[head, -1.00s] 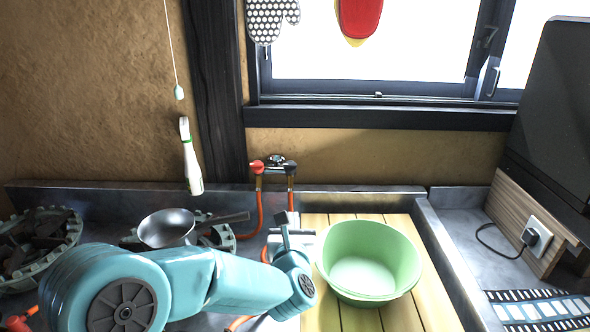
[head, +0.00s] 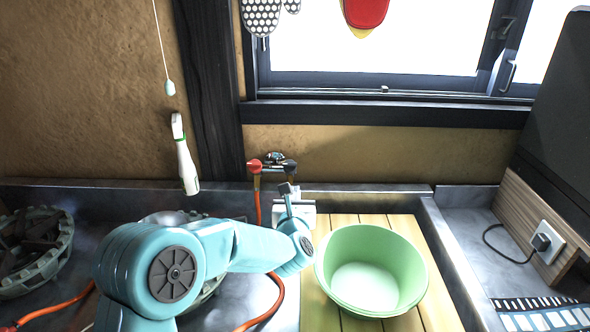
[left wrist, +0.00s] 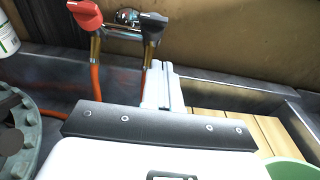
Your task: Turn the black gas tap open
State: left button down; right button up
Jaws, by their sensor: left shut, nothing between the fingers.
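The black gas tap (head: 291,167) sits on the wall fitting below the window, to the right of a red tap (head: 254,166). In the left wrist view the black tap (left wrist: 152,26) stands at the top, with its pipe running down, and the red tap (left wrist: 86,14) is left of it. My left gripper (head: 286,189) is shut and empty, just below the black tap in the head view. In the wrist view its fingers (left wrist: 160,72) reach up close to the black tap's pipe; I cannot tell whether they touch. My right gripper is not in view.
A green basin (head: 370,270) stands on wooden slats (head: 320,315) at the right. An orange hose (head: 275,300) runs below the taps. A burner (head: 35,250) is at the left.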

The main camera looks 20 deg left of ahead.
aim_at(295, 168)
pick_arm(q)
jog(key=w, duration=0.1)
jog(key=w+a+r+p, duration=0.1)
jog(key=w, duration=0.2)
jog(key=shift+w+a+r+p, duration=0.15)
jog(key=shift+a+r+p, duration=0.05)
jog(key=shift+p, duration=0.2)
jog(key=shift+w+r, duration=0.3)
jog(key=shift+r, duration=0.15)
jog(key=shift+w+a+f, duration=0.1)
jog(key=shift+w+a, duration=0.05)
jog(key=shift+w, duration=0.2)
jog(key=shift+s, duration=0.15)
